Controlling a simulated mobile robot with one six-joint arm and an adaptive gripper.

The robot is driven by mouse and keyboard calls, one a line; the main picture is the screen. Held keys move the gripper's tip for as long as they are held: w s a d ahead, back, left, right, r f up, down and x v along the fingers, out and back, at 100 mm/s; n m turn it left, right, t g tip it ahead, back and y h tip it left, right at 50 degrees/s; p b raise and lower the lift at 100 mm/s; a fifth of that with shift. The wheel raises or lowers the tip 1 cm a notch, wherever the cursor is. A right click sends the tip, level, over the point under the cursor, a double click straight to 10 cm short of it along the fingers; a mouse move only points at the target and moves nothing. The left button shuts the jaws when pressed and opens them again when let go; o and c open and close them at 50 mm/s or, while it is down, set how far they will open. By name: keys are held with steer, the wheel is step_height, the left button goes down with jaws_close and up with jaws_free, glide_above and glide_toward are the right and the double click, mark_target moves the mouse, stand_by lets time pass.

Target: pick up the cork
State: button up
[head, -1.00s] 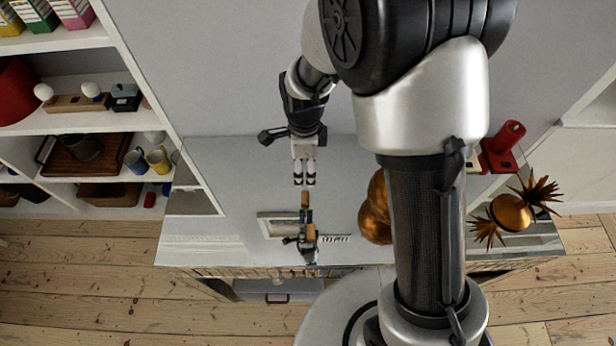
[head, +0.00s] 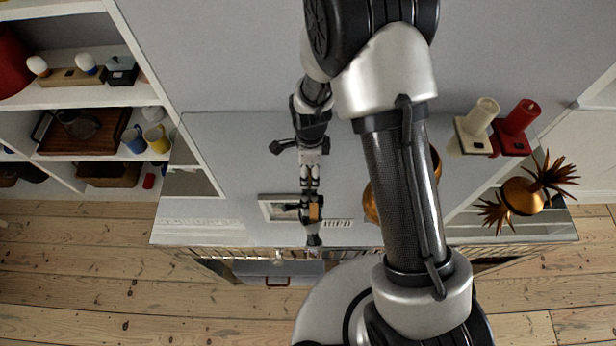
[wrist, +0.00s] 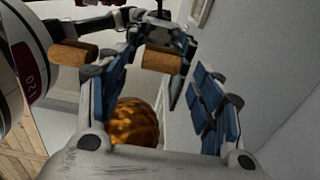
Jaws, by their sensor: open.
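The cork (wrist: 162,60) is a short brown cylinder lying crosswise in the wrist view. It sits between and slightly beyond the fingertips of my gripper (wrist: 150,82), whose fingers have blue pads and stand apart on either side of it. In the head view a small brown piece that looks like the cork (head: 316,211) shows just below my gripper (head: 310,182), among dark parts. A second cork-like cylinder (wrist: 73,53) shows to the left in the wrist view. I cannot tell whether it is a reflection. Contact between fingers and cork is not visible.
A copper pumpkin (wrist: 132,122) is below the cork in the wrist view, partly behind my arm in the head view (head: 371,203). A white candle (head: 483,115), a red candle (head: 521,117) and a spiky copper ornament (head: 522,196) stand right. Shelves (head: 70,95) are left.

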step_height(320, 180, down, 2)
steer(key=shift+f, duration=0.1)
steer(key=shift+c, duration=0.5)
steer(key=c, duration=0.6)
steer(key=shift+c, duration=0.2)
steer(key=shift+r, duration=0.2)
